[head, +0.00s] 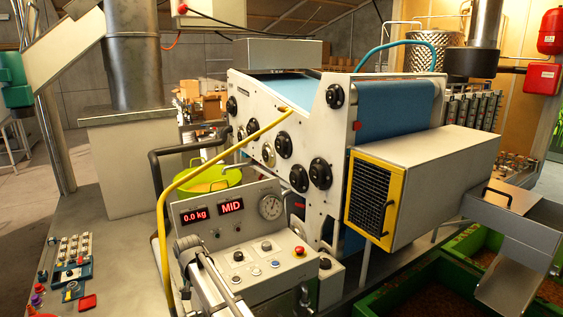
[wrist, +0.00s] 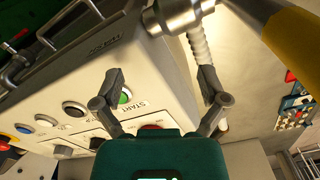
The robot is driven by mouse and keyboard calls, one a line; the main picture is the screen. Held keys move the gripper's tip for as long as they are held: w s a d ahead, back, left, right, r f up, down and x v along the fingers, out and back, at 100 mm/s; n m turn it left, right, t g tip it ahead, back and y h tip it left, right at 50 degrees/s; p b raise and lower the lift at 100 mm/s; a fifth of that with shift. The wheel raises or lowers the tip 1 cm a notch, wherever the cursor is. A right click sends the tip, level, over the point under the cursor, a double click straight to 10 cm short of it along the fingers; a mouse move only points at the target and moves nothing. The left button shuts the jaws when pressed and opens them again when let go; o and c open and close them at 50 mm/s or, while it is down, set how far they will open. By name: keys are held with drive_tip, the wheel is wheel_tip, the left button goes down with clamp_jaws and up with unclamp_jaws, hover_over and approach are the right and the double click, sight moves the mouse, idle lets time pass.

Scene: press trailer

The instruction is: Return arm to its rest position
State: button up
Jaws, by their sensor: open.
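In the wrist view my gripper (wrist: 160,72) has its two grey fingers spread wide, with nothing between them. Its teal body fills the bottom middle. The pale control panel (wrist: 75,80) lies in front of the fingers and looks tilted in this view. A green button (wrist: 124,97) sits by the left finger, beside the word START. A red button (wrist: 150,128) is partly hidden behind the teal body. I cannot tell whether a finger touches the panel.
A yellow rail (head: 163,240) bends around the panel's left side. The press (head: 300,110) stands behind, with a yellow-framed grille box (head: 376,200) on the right. Green crates (head: 420,285) stand at lower right. A button board (head: 72,262) lies at left. A ribbed hose (wrist: 199,48) hangs close to the right finger.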

drive_tip(key=shift+s, duration=0.25)
drive_tip(key=shift+w+d+f, duration=0.1)
drive_tip(key=shift+d, duration=0.95)
drive_tip(key=s+d+f+b, duration=0.1)
drive_tip(key=s+d, duration=0.1)
drive_tip(key=d, duration=1)
drive_tip(key=s+d+f+b, duration=0.1)
drive_tip(key=s+d, duration=0.2)
drive_tip(key=d, duration=0.9)
drive_tip(key=s+d, duration=0.6)
drive_tip(key=d, duration=0.3)
drive_tip(key=s+d+f+m+b, duration=0.1)
drive_tip(key=s+d, duration=0.5)
drive_tip(key=d, duration=0.3)
drive_tip(key=shift+d+m, duration=0.15)
drive_tip(key=shift+m, duration=0.15)
